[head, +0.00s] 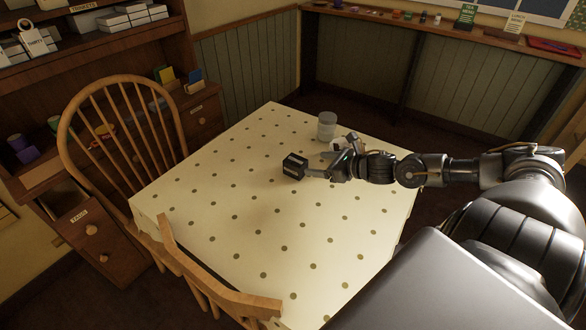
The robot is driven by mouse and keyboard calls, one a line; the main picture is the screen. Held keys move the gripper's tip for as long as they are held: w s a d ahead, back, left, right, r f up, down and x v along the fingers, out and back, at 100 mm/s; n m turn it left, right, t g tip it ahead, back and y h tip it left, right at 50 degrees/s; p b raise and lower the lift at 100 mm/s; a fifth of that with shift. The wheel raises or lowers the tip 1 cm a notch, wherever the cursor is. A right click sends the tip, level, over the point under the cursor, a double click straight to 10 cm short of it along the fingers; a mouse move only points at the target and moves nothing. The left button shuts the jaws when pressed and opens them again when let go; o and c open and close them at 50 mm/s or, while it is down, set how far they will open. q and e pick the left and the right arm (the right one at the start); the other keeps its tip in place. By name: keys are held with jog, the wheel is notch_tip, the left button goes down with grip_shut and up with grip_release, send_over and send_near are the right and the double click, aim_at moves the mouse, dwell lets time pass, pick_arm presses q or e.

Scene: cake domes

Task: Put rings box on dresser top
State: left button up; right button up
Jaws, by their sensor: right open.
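A small dark box (294,166) with a pale label sits on the dotted cream tabletop; the label is too small to read, but it may be the rings box. My right gripper (313,173) reaches in from the right, low over the table. It is open, with its fingertips at the box's right side; I cannot tell whether they touch it. A wooden dresser (196,116) with shelves and labelled drawers stands along the left. My left gripper is not in view.
A clear domed jar (327,125) stands on the table just behind my right gripper. Wooden chairs (122,140) stand at the table's left and front sides. A narrow shelf (440,30) with small items runs along the back wall. Much of the tabletop (250,215) is clear.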

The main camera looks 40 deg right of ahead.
aim_at(300, 162)
jog(key=shift+w+a+f, duration=0.1)
jog(key=shift+w+a, duration=0.05)
jog(key=shift+w, duration=0.3)
jog(key=x, duration=0.3)
jog(key=shift+w+f, duration=0.1)
jog(key=shift+w, duration=0.1)
jog(key=shift+w+a+f, duration=0.15)
jog(key=shift+w, duration=0.15)
jog(key=shift+w+f, duration=0.1)
jog(key=shift+w, duration=0.05)
jog(key=shift+w+a, duration=0.1)
jog(key=shift+w, duration=0.25)
jog(key=x, duration=0.2)
jog(key=p+x, duration=0.1)
jog(key=x, duration=0.1)
jog(key=shift+w+f, duration=0.1)
jog(key=shift+f, duration=0.3)
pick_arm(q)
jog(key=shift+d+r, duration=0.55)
